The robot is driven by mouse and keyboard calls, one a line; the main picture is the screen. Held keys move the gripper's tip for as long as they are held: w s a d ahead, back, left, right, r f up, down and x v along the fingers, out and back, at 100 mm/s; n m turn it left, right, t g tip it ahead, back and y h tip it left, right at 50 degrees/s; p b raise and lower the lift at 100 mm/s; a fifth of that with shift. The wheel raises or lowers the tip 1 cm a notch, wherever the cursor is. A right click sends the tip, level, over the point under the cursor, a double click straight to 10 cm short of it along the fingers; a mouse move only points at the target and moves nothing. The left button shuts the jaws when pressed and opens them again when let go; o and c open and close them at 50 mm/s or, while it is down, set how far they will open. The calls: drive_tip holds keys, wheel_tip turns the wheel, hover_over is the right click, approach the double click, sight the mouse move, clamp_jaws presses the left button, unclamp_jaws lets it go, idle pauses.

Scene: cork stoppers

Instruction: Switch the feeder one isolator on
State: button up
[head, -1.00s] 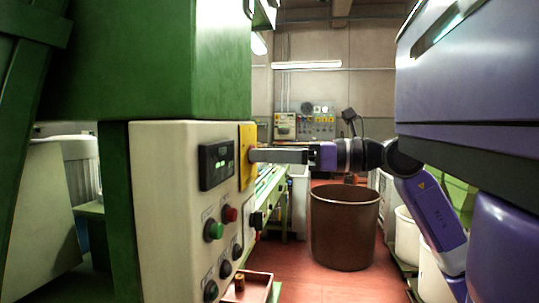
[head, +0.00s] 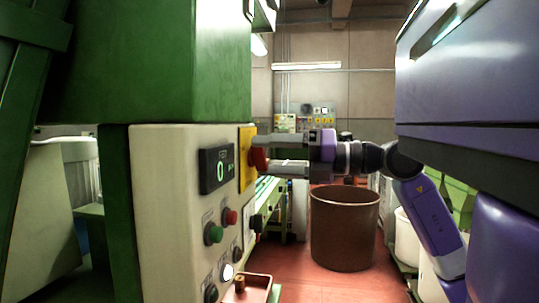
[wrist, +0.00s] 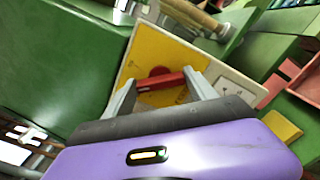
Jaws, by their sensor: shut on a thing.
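The isolator has a red handle (head: 259,158) on a yellow plate (head: 247,146), on the side of the cream control box (head: 165,200). In the wrist view the red handle (wrist: 160,83) lies across the yellow plate (wrist: 158,58). My gripper (head: 262,153) reaches it from the right, its two fingers one above the other. My gripper (wrist: 159,80) is shut on the red handle, with a finger at each end of it. No label naming the feeder is legible.
Green (head: 213,234) and red (head: 231,217) buttons, knobs and a glowing white lamp (head: 227,272) sit on the box front. A tray (head: 258,287) with a cork-coloured piece stands below. A brown bin (head: 345,228) stands on the red floor beneath my arm.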

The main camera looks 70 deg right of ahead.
drive_tip(key=shift+d+m+p, duration=0.1)
drive_tip(key=shift+m+p, duration=1.5)
drive_tip(key=shift+m, duration=2.3)
drive_tip(key=shift+f, duration=0.1)
drive_tip(key=o, duration=1.4)
drive_tip(key=shift+c, duration=0.2)
drive_tip(key=s, duration=0.8)
drive_tip(key=shift+d+b, duration=0.3)
